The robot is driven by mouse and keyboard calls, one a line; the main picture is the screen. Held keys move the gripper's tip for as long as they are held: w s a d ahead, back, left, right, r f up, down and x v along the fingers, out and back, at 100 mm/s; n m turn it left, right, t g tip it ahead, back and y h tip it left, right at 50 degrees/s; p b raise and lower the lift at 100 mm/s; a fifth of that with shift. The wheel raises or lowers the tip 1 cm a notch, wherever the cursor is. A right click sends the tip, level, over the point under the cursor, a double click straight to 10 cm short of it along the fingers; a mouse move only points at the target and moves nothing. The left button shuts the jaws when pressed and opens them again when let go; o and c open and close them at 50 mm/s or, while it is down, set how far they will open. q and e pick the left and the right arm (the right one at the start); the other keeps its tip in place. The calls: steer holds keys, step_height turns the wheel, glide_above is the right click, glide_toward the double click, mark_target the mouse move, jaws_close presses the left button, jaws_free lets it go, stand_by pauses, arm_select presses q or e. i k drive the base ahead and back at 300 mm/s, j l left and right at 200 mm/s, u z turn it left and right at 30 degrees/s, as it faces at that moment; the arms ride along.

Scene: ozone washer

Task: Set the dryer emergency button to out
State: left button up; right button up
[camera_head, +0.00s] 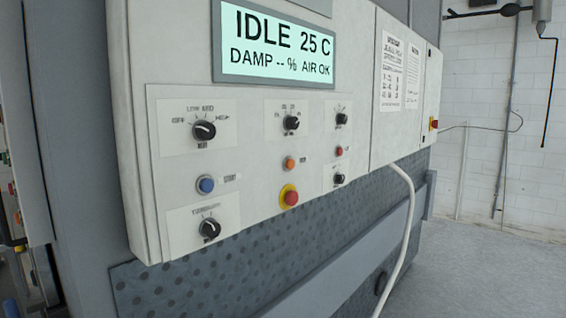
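The control panel (248,225) fills the left and middle of the head view. Its emergency button (291,198) is a red mushroom head on a yellow ring, low in the middle of the panel. I cannot tell from this angle whether it is pressed in or out. The display (278,42) above reads IDLE 25 C, DAMP -- %, AIR OK. Neither of my grippers shows in the view.
Near the button are an orange button (290,163), a blue button (206,185), a small red button (339,151) and several black knobs, one of them the lower-left knob (209,229). A white hose (408,215) hangs at right. Open floor (490,275) lies right.

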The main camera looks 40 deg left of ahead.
mark_target(292, 197)
steer(key=u, duration=1.25)
